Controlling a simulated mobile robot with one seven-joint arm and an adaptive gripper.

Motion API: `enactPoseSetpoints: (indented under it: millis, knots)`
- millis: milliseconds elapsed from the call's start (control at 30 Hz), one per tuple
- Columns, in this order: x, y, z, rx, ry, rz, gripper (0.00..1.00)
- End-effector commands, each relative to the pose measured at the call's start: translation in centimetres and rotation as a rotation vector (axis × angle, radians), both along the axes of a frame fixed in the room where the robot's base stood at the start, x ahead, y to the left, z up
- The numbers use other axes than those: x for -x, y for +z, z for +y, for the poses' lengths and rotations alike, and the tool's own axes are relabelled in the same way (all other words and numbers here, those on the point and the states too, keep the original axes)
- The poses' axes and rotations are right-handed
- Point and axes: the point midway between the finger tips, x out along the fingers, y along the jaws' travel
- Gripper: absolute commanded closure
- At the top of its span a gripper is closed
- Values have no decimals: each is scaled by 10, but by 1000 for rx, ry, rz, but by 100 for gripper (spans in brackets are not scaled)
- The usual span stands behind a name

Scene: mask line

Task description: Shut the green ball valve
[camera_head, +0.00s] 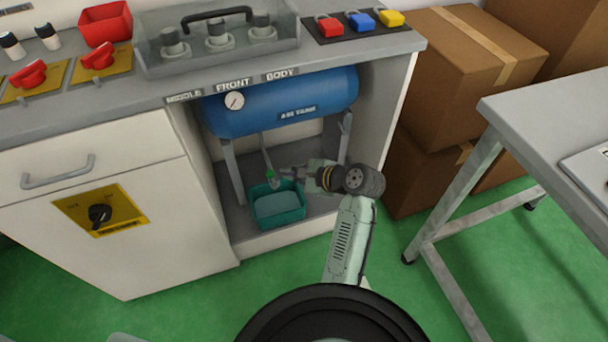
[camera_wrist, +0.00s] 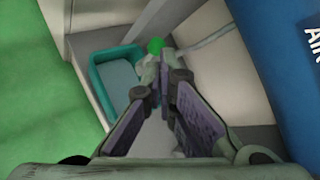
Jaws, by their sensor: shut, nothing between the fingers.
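The green ball valve (camera_head: 270,174) hangs under the blue air tank (camera_head: 290,103), above a teal bin, in the head view. Its green handle also shows in the wrist view (camera_wrist: 156,45), just beyond my fingertips. My gripper (camera_head: 283,174) reaches in from the right, below the tank, close beside the valve. In the wrist view my gripper (camera_wrist: 160,62) has its fingertips together with nothing between them. The fingertips partly cover the valve body, and I cannot tell whether they touch it. The exact angle of the handle is too small to read.
The teal bin (camera_head: 279,222) stands on the cabinet floor below the valve. Tank legs (camera_head: 234,172) and cabinet walls bound the space. A pressure gauge (camera_head: 234,100) sits on the tank. Cardboard boxes (camera_head: 468,60) and a metal table (camera_head: 545,105) stand to the right.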

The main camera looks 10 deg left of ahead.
Motion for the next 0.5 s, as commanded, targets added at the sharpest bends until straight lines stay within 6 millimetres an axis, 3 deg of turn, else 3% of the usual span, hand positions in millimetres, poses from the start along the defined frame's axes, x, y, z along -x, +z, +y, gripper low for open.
enactPoseSetpoints:
  millis: [200, 500]
  knots:
    - [-12, -22, 30, 0, 1, 1, 100]
    - [-19, -31, 44, 1, -1, -1, 100]
